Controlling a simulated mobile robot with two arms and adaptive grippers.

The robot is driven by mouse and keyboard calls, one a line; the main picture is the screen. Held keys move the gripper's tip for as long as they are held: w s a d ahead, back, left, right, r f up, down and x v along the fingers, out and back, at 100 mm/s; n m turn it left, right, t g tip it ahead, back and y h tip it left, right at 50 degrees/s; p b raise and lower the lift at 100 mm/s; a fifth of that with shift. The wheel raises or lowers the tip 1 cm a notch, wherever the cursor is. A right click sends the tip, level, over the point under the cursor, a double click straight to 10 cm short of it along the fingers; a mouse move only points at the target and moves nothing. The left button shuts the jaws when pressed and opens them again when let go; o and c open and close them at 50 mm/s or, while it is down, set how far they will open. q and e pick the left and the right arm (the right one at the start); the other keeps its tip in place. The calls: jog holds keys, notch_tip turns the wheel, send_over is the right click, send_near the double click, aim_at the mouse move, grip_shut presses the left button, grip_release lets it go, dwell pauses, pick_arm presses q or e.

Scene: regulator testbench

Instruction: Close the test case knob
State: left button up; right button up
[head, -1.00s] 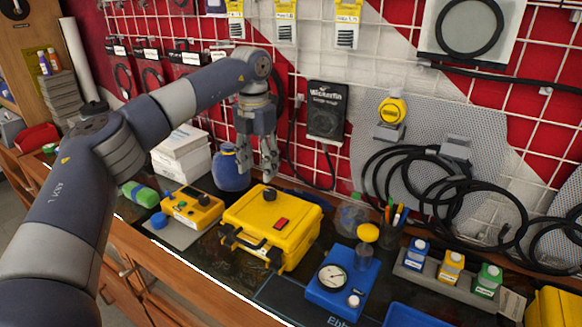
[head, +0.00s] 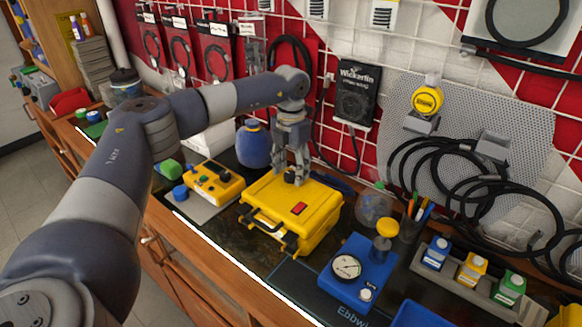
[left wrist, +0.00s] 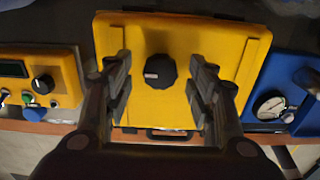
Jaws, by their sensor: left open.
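The yellow test case (head: 322,216) lies on the dark bench mat with its black handle toward the front edge and a red switch on top. Its black knob (left wrist: 160,71) stands up from the top face. In the head view the knob (head: 290,176) is partly hidden by my left gripper (head: 291,179). In the left wrist view my left gripper (left wrist: 160,84) is open, with one finger on each side of the knob and a gap on both sides. My right gripper is not in view.
A yellow control box (head: 214,184) stands left of the case. A blue gauge unit (head: 351,270) stands right of it. A blue round container (head: 254,145) is behind the case. Cables and a pegboard (head: 525,125) fill the back wall.

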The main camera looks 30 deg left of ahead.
pick_arm(q)
jog(key=shift+s+f, duration=0.1)
jog(key=shift+f, duration=0.2)
jog(key=shift+c, duration=1.1)
jog(key=c, duration=0.9)
jog(key=shift+o, duration=0.2)
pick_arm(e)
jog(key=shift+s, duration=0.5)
